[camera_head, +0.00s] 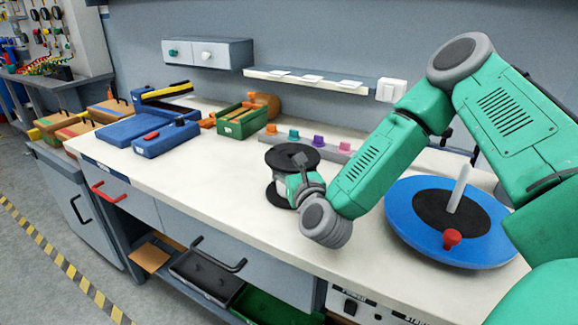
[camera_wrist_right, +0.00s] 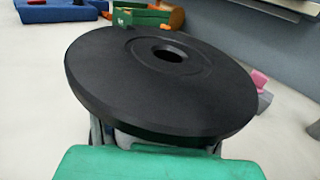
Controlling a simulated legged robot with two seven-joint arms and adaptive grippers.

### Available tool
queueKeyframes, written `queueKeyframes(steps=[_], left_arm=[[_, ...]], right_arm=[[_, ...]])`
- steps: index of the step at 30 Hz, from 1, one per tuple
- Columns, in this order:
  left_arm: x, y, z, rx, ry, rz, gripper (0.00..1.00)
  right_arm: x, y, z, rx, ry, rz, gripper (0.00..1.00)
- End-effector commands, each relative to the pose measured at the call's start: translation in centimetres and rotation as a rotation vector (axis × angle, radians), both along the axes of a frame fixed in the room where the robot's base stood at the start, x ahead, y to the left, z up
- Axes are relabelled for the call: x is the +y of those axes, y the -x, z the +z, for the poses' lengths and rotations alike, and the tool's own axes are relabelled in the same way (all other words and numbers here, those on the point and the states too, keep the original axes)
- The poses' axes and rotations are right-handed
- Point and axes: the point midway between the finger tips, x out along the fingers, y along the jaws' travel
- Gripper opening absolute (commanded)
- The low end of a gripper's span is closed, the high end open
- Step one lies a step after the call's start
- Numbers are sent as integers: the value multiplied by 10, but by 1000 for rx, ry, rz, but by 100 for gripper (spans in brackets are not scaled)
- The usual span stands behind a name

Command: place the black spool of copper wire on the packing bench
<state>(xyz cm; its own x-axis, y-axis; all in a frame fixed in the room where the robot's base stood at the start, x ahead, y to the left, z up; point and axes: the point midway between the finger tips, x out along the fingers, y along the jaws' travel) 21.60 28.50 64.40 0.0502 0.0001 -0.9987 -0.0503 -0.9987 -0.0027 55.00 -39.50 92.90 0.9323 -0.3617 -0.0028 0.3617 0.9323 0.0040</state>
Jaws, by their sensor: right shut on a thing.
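The black spool (camera_head: 292,157) is upright at the bench's middle, with its round upper flange and part of the lower flange showing. Its upper flange (camera_wrist_right: 150,85), with a centre hole, fills much of the right wrist view. My right gripper (camera_head: 297,182) is shut on the spool from the near right side. The fingers are mostly hidden under the flange, and I see no copper wire. The packing bench (camera_head: 215,180) has a long white top beneath the spool; I cannot tell whether the spool touches it. My left gripper is not in view.
A blue turntable (camera_head: 400,218) with a red knob (camera_head: 452,238) lies to the right, under my arm. A strip with coloured pegs (camera_head: 293,134) runs behind the spool. The bench top left of the spool is clear.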

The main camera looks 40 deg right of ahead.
Motion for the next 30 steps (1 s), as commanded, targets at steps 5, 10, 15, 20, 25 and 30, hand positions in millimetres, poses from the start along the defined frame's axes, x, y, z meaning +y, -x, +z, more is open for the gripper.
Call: queueKeyframes(steps=[5, 10, 15, 20, 25, 30], left_arm=[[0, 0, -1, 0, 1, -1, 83], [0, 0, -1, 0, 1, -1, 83], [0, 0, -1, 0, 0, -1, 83], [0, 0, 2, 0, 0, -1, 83], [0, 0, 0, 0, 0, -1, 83], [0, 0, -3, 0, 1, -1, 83]], right_arm=[[1, 0, 0, 1, 2, -1, 80], [4, 0, 1, 0, 6, -1, 80], [5, 0, 2, 1, 7, 0, 80], [4, 6, 2, 4, 1, 0, 80], [15, 36, 0, 6, -2, 1, 80], [32, 76, 0, 7, -1, 2, 80]])
